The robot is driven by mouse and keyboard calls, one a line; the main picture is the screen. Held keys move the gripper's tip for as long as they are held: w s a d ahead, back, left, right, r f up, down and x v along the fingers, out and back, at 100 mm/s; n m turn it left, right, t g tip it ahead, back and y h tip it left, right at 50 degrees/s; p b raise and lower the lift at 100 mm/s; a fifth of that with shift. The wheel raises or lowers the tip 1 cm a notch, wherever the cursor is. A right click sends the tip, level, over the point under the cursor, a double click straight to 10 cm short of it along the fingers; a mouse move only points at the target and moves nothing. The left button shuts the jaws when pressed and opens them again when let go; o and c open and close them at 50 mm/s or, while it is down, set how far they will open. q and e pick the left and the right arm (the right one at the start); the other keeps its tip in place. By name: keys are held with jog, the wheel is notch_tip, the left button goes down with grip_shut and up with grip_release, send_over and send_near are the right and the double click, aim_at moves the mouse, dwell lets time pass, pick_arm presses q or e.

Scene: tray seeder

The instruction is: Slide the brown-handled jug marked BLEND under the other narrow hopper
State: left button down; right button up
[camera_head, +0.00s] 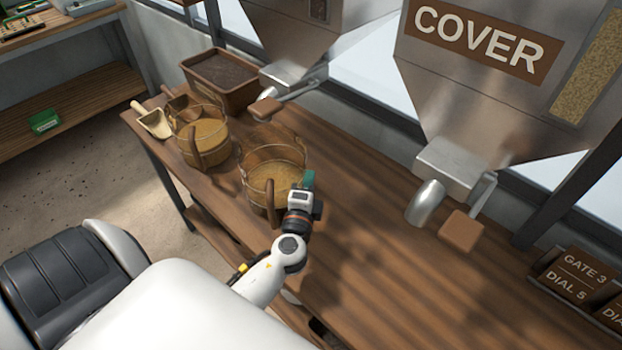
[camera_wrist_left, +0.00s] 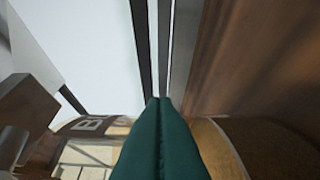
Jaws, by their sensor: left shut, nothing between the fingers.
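A clear jug (camera_head: 255,181) with a brown handle and tan grain stands on the wooden bench, left of the COVER hopper (camera_head: 455,85). In the left wrist view its label (camera_wrist_left: 92,124) shows a B and part of another letter. My left gripper (camera_head: 309,179), with teal fingers, is shut and empty at the jug's right side. The fingers also show in the left wrist view (camera_wrist_left: 160,102), in front of the jug; I cannot tell if they touch it. The other hopper (camera_head: 310,40) is cut off at the top. My right gripper is out of view.
A second brown-handled jug (camera_head: 203,140) with grain stands to the left. Brown GATE and DIAL signs (camera_head: 575,280) stand at right. The bench (camera_head: 385,265) is clear right of my gripper.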

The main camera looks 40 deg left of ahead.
pick_arm(q)
jog(key=b+v, duration=0.4)
jog(key=v, duration=0.7)
jog(key=shift+f, duration=0.1)
jog(key=shift+s+d, duration=0.25)
jog(key=shift+s, duration=0.2)
